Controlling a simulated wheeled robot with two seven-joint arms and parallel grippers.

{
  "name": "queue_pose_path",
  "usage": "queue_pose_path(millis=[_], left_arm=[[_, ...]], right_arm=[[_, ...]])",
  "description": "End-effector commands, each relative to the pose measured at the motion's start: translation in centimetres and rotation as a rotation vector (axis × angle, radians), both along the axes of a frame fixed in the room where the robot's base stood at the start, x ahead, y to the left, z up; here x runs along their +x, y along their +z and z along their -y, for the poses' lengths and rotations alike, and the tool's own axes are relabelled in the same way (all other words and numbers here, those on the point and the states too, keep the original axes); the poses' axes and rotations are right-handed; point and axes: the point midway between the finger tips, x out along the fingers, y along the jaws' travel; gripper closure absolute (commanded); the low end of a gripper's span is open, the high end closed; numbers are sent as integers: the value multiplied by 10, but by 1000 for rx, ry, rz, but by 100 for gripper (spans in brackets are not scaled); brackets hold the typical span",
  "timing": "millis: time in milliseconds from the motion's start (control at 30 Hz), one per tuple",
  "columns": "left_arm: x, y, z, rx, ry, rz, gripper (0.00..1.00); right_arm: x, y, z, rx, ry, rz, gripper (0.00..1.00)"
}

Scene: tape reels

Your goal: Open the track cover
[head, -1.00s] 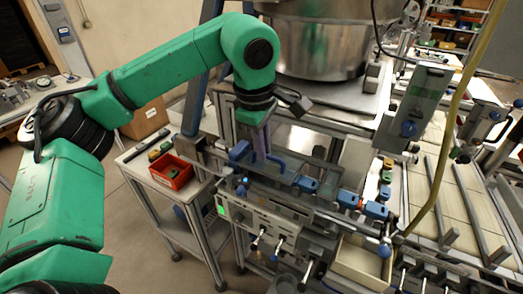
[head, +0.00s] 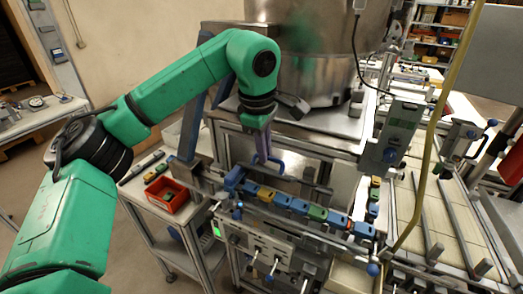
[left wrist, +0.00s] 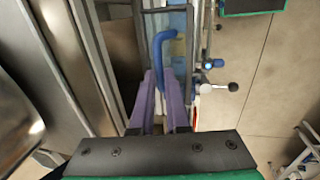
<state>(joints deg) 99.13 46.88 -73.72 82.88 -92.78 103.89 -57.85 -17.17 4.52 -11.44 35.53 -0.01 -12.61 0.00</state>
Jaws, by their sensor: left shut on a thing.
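My left gripper (head: 262,157) has purple fingers and comes down from above onto the blue handle (head: 272,164) of the track cover (head: 308,184). In the left wrist view the fingers (left wrist: 161,88) are on either side of the bent blue handle (left wrist: 163,48), shut on it. The cover is a grey frame, raised and tilted at the back of the track. Below it the track (head: 268,208) lies exposed, with a row of blue, yellow and green blocks (head: 299,206). The cover's far side is partly hidden. My right gripper is not in view.
A large metal bowl (head: 310,60) stands behind the track. A control box (head: 402,130) and a yellow hose (head: 440,110) are to the right. A red bin (head: 167,193) sits on a side table at the left. Levers (head: 272,266) stick out in front.

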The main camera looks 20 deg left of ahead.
Motion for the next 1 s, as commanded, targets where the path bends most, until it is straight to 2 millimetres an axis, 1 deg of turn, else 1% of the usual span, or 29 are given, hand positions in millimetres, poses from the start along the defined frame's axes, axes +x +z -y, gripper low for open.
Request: queue_pose_path(millis=[33, 233, 267, 300, 333, 833, 933, 1000], left_arm=[[1, -4, 0, 4, 1, -2, 100], [1, -5, 0, 4, 0, -3, 100], [1, -5, 0, 4, 0, -4, 83], [1, -5, 0, 5, 0, -4, 67], [1, -5, 0, 5, 1, -4, 57], [0, -1, 0, 2, 0, -2, 57], [-1, 4, 0, 1, 0, 0, 57], [-2, 12, 0, 1, 0, 1, 57]], right_arm=[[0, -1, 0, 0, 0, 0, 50], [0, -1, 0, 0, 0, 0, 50], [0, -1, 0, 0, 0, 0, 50], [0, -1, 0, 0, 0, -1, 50], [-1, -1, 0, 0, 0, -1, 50], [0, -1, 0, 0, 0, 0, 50], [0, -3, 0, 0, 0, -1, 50], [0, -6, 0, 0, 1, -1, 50]])
